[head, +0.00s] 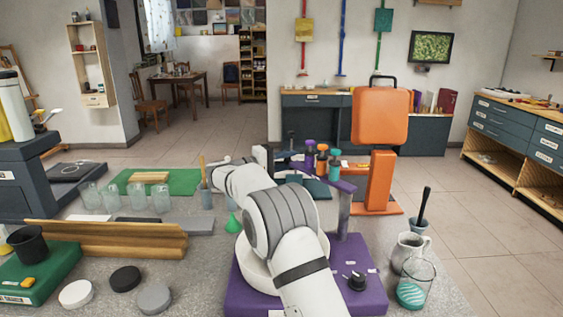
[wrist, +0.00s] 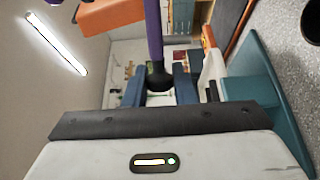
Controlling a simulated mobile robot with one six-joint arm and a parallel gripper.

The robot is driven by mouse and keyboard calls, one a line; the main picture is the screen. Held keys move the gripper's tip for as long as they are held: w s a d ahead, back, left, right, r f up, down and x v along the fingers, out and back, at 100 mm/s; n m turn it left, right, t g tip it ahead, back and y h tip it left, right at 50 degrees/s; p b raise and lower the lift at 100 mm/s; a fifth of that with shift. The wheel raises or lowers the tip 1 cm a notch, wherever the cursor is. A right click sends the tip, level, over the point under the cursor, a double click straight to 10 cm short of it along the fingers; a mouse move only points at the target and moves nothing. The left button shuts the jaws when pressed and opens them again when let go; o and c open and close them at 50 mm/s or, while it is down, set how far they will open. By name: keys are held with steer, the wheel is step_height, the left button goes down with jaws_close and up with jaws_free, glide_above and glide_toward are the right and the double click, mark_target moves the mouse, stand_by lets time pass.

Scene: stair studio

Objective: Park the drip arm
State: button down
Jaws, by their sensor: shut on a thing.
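The drip arm (head: 328,178) is a purple bar running left from a post (head: 344,215) on a purple base (head: 375,295) with a black dial. In the wrist view the purple bar (wrist: 153,28) comes down to a black knob (wrist: 158,78). The knob sits between the two dark blue fingers of my gripper (wrist: 158,88), which are shut on it. In the head view my own white arm reaches across the purple base and hides part of it. My gripper (head: 278,160) is small there, at the bar's left end.
Purple, orange and teal bottles (head: 322,160) stand just behind the bar. An orange machine (head: 380,117) stands behind to the right. A wooden rail (head: 110,240), glass jars and round pucks lie left.

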steer(key=shift+w+d, duration=0.1)
steer(key=shift+d, duration=0.1)
stand_by(0.3)
steer(key=c, duration=1.4)
jaws_free()
steer(key=shift+d, duration=0.15)
steer(key=shift+c, duration=0.2)
steer(key=shift+o, duration=0.8)
steer(key=shift+a, duration=0.2)
steer(key=v, duration=0.7)
steer(key=shift+a, duration=0.3)
steer(key=shift+s+f, duration=0.1)
steer(key=shift+s, duration=0.15)
